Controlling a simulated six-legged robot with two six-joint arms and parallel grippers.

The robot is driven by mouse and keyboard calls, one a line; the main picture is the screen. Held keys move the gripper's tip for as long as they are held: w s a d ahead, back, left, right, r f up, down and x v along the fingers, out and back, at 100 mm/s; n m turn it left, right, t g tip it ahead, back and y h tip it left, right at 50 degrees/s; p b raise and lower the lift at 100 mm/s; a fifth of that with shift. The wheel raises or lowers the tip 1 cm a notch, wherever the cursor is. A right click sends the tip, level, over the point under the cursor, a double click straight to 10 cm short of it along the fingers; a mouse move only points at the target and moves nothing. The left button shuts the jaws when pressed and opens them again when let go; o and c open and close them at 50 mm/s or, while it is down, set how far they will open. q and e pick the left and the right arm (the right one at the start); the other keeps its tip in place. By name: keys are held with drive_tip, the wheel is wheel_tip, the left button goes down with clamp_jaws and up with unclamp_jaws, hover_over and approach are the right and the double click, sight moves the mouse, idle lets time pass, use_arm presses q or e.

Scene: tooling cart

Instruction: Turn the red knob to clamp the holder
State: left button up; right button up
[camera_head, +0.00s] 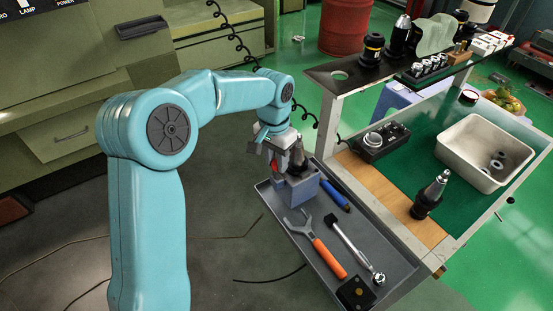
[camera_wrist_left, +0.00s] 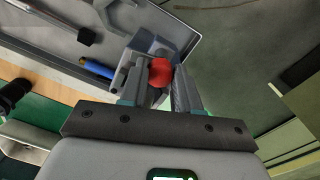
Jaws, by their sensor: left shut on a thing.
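The holder is a blue-grey block (camera_head: 302,191) at the far end of the grey tray (camera_head: 320,253). A dark, tapered tool (camera_head: 297,158) stands upright in it. The red knob (camera_wrist_left: 161,72) is on the block's side and shows between my fingers in the left wrist view. Only a sliver of red shows in the head view. My left gripper (camera_wrist_left: 158,75) is shut on the red knob, one finger on each side. The gripper hides part of the block. My right gripper is in neither view.
On the tray lie a blue-handled tool (camera_head: 336,196), an orange-handled wrench (camera_head: 328,257), a ratchet (camera_head: 352,245) and a black box (camera_head: 356,293). Another tool holder (camera_head: 430,197) stands on the cart beside a white bin (camera_head: 452,160). A shelf (camera_head: 345,72) rises behind.

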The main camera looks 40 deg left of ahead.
sight(275, 165)
use_arm(q)
drive_tip(key=n+b, duration=0.1)
drive_tip(key=n, duration=0.7)
drive_tip(key=shift+b, duration=0.4)
drive_tip(key=n+b, duration=0.1)
drive_tip(key=n, duration=0.3)
drive_tip(key=shift+d+t, duration=0.1)
drive_tip(key=shift+t, duration=0.2)
drive_tip(key=shift+r+n, duration=0.1)
drive_tip(key=shift+n, duration=1.5)
drive_tip(key=o, duration=1.1)
drive_tip(key=shift+d, duration=0.1)
drive_tip(key=shift+c, duration=0.2)
wheel_tip(275, 165, up, 16)
drive_tip(key=p, duration=0.1)
drive_tip(key=shift+s+r, duration=0.15)
drive_tip(key=shift+s, duration=0.25)
